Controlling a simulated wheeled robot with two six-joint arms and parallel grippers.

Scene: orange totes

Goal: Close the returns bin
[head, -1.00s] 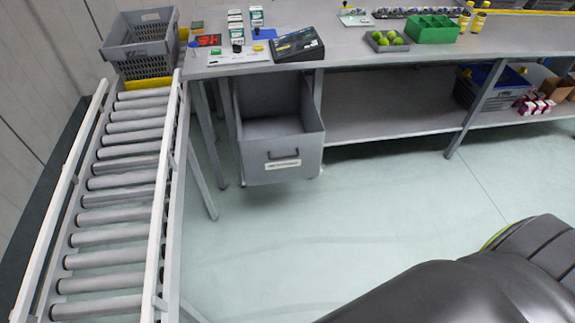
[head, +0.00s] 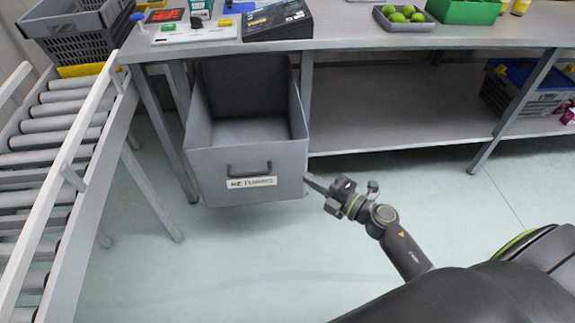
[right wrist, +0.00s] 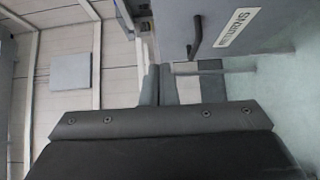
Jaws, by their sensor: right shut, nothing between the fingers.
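The returns bin (head: 220,160) is a grey open drawer under the workbench, pulled well out and empty inside. Its front carries a dark handle (head: 249,169) and a white label reading RETURNS. My right gripper (head: 311,183) is beside the lower right corner of the bin's front, shut and empty. I cannot tell whether it touches the bin. My left gripper is not in view.
A roller conveyor (head: 60,130) stands left of the bin, with a grey crate (head: 85,35) at its far end. The workbench top (head: 350,35) holds limes in a tray and a green box. A bench leg (head: 510,110) stands at the right. Floor before the bin is clear.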

